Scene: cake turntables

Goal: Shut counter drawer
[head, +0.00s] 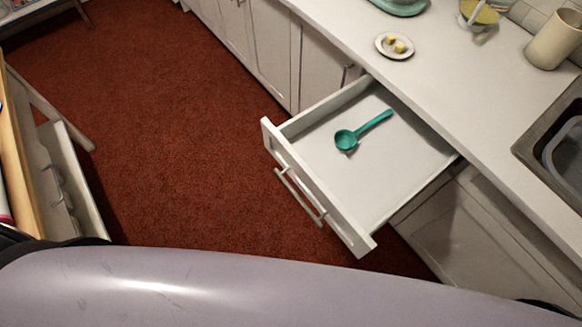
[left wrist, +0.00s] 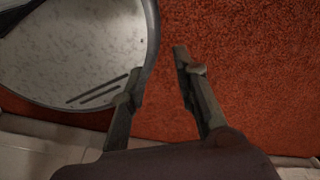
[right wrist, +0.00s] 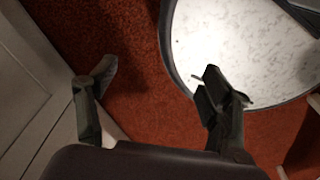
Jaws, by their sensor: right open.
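The white counter drawer (head: 318,190) stands pulled out from under the counter in the head view. Its front has a metal bar handle (head: 300,197), and a teal ladle (head: 348,138) lies inside on the drawer floor. Neither gripper shows in the head view. In the left wrist view my left gripper (left wrist: 155,75) is open and empty above the red floor and a round grey-rimmed base. In the right wrist view my right gripper (right wrist: 155,80) is open and empty, with pale cabinet panels to its left. The drawer cannot be made out in either wrist view.
The white counter (head: 440,85) carries a small plate (head: 382,48) with yellow pieces, a beige cup (head: 553,40) and a sink (head: 550,140). Another piece of furniture with an open drawer (head: 72,180) stands at left. Red carpet (head: 170,120) between them is clear.

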